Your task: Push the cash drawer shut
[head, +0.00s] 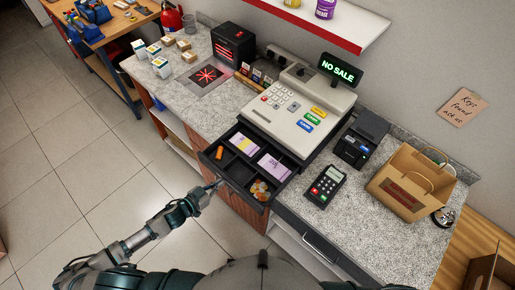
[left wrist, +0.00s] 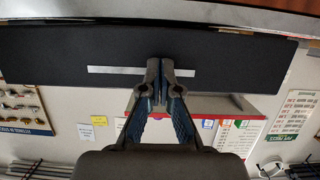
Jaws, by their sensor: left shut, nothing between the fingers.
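The cash drawer (head: 229,193) is a black tray that stands open, out from under the beige cash register (head: 300,103). Its compartments hold purple banknotes (head: 272,165), loose coins (head: 260,190) and an orange roll (head: 219,153). My left gripper (head: 217,185) is at the outer side of the drawer front, below its rim. In the left wrist view, my left gripper (left wrist: 160,65) is shut and empty, its tips over the pale strip on the dark drawer front (left wrist: 60,55). I cannot tell whether the tips touch it. My right gripper is not in view.
On the speckled counter (head: 385,245) stand a card terminal (head: 326,187), a black printer (head: 360,138) and a paper bag (head: 410,183) right of the register. Small boxes (head: 162,67) and a dark scanner unit (head: 233,46) stand on the left. The tiled floor before the counter is clear.

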